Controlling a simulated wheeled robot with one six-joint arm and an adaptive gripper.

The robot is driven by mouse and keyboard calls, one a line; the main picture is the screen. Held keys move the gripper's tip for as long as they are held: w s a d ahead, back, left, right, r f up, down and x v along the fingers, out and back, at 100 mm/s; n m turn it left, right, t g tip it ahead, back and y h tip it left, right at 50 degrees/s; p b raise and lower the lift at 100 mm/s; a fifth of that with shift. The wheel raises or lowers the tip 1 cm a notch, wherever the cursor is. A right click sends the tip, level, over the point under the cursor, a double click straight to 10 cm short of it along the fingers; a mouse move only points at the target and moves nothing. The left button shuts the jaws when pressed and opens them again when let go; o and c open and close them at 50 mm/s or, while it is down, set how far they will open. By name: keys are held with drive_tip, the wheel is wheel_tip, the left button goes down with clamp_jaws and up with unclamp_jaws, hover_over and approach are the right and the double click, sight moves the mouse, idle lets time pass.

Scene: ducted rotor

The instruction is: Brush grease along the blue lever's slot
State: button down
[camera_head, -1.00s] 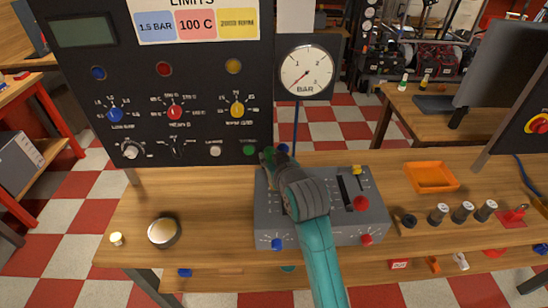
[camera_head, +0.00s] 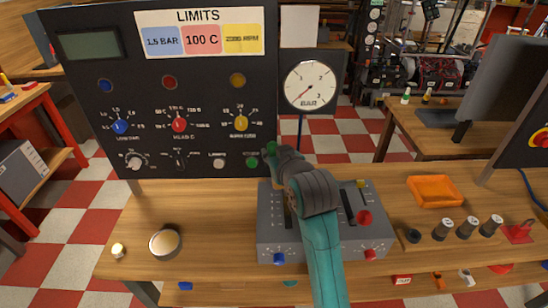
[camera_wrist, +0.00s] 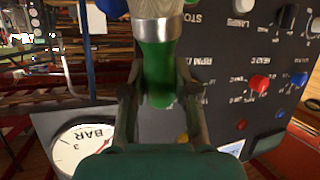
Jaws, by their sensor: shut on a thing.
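The grey control box (camera_head: 268,232) stands on the workbench. A narrow, partly yellowish slot (camera_head: 287,208) shows just left of my arm. The blue lever's knob cannot be made out; my arm covers that area. A blue knob (camera_head: 279,258) sits on the box's front face. In the wrist view my gripper (camera_wrist: 159,88) is shut on the green handle of a brush (camera_wrist: 158,58). Its metal ferrule and pale bristles point to the top edge, where the bristle tips are cut off.
A red-knobbed lever (camera_head: 364,218) stands by the right slot (camera_head: 347,206). A black panel (camera_head: 200,95) with a pressure gauge (camera_head: 310,87) rises behind the box. An orange tray (camera_head: 435,191) and several dark cylinders (camera_head: 466,228) are at right. A round tin (camera_head: 165,242) is at left.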

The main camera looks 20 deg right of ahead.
sight(275, 143)
drive_tip(key=shift+r, duration=1.5)
drive_tip(key=shift+s+d, duration=0.1)
drive_tip(key=shift+d, duration=0.05)
